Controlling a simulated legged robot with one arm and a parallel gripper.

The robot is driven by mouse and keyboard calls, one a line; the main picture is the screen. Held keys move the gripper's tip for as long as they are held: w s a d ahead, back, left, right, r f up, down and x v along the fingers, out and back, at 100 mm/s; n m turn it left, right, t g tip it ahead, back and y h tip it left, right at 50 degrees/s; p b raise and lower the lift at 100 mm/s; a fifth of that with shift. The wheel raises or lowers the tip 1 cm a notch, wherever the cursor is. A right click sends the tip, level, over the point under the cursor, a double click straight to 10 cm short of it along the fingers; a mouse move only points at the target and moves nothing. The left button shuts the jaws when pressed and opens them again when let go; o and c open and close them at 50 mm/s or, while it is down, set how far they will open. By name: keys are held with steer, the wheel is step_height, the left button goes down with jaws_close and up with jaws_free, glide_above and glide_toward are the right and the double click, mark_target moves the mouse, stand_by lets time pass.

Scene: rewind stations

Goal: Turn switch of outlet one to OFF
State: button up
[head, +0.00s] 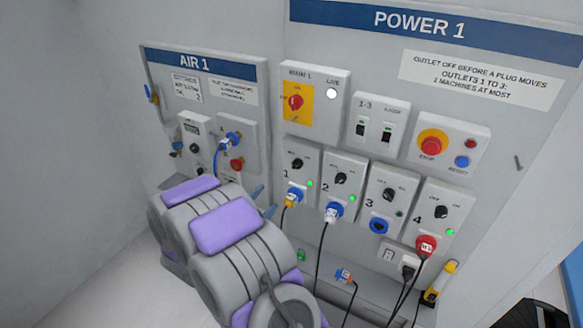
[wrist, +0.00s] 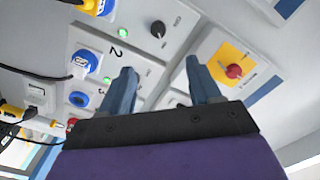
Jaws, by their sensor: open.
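Outlet one (head: 290,178) is the leftmost of the outlets in the row on the POWER 1 panel. Its black rotary switch (head: 298,164) sits above a yellow and blue plug, and its green lamp (head: 310,183) is lit. Which way the knob points is too small to tell. In the wrist view this switch (wrist: 158,28) shows above the gap between my fingers, uncovered. My gripper (wrist: 163,85) is open and empty, with its two blue-grey fingers apart, and touches nothing that I can see. In the head view my gripper (head: 264,201) is mostly hidden behind my arm, left of outlet one.
Outlet two's switch (head: 341,179) is close on the right. A yellow isolator with a red knob (head: 295,102) is above outlet one. A red stop button (head: 431,145) is farther right. Cables hang below the plugs. The AIR 1 panel (head: 203,63) stands on the left.

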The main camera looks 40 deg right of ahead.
mark_target(296, 167)
steer(key=x, duration=0.5)
steer(key=b+x, duration=0.1)
steer(key=x, duration=1.1)
steer(key=shift+s+d+f+b, duration=0.15)
steer(key=shift+s+b, duration=0.15)
steer(key=shift+s, duration=0.05)
steer(key=shift+w+d, duration=0.25)
steer(key=shift+w, duration=0.05)
steer(key=shift+d, duration=0.25)
steer(key=c, duration=1)
steer(key=shift+c, duration=0.2)
